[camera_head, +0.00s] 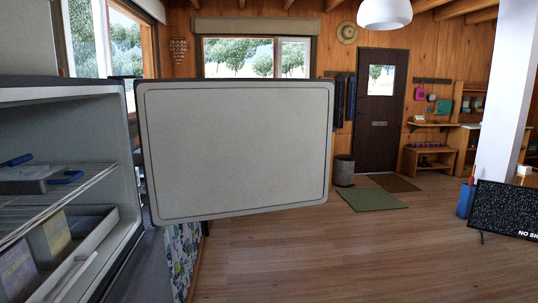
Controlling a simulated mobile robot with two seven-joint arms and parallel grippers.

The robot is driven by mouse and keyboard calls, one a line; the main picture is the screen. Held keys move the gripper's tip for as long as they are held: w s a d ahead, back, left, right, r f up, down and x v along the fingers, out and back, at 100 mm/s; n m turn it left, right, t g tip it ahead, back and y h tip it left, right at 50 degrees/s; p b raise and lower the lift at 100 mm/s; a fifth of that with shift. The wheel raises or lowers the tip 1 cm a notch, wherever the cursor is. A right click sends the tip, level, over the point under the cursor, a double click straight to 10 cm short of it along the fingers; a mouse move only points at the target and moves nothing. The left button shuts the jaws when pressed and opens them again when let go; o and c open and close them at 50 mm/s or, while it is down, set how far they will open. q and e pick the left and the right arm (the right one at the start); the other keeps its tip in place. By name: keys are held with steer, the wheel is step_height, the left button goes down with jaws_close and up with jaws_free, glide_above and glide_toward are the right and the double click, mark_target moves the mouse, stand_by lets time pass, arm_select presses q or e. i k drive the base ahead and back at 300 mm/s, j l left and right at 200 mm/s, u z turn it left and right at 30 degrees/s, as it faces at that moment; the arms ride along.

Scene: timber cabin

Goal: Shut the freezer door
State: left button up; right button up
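The freezer (128,205) stands open at the left, seen partly from the front. Its door (235,150) is swung wide open to the right of the compartment, with its pale inner panel facing me. Inside, a wire shelf (75,183) holds a grey container with blue handles (38,177). Below it are a white bin (95,238) and boxes (48,238). Neither of my grippers shows in the head view.
Wooden floor (300,255) is clear in front and to the right of the door. A white pillar (503,90) and a dark screen (505,208) stand at the right. A dark bin (344,171), a green mat (372,199) and a brown door (379,115) are at the back.

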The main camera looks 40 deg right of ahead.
mark_target(211, 148)
steer(key=i+l+z, duration=0.1)
steer(key=l+z, duration=0.2)
steer(key=i+l+z, duration=0.1)
steer(key=l+z, duration=0.15)
steer(key=l, duration=0.15)
steer(key=i+l+z, duration=0.15)
steer(key=l+z, duration=0.15)
steer(key=i+l+z, duration=1.25)
steer(key=i, duration=0.4)
steer(key=i+u, duration=0.2)
steer(key=u, duration=0.2)
steer(key=i+u, duration=0.2)
steer(key=u, duration=0.25)
steer(key=i+l+u, duration=0.1)
steer(key=u, duration=0.3)
steer(key=i+l+u, duration=0.2)
steer(key=u, duration=0.25)
steer(key=i+u, duration=0.15)
steer(key=u, duration=0.25)
steer(key=i+l+u, duration=0.1)
steer(key=u, duration=0.35)
steer(key=i+l+u, duration=0.1)
steer(key=u, duration=0.3)
steer(key=i+l+u, duration=0.1)
steer(key=u, duration=0.3)
steer(key=k+l, duration=0.05)
steer(key=l, duration=0.05)
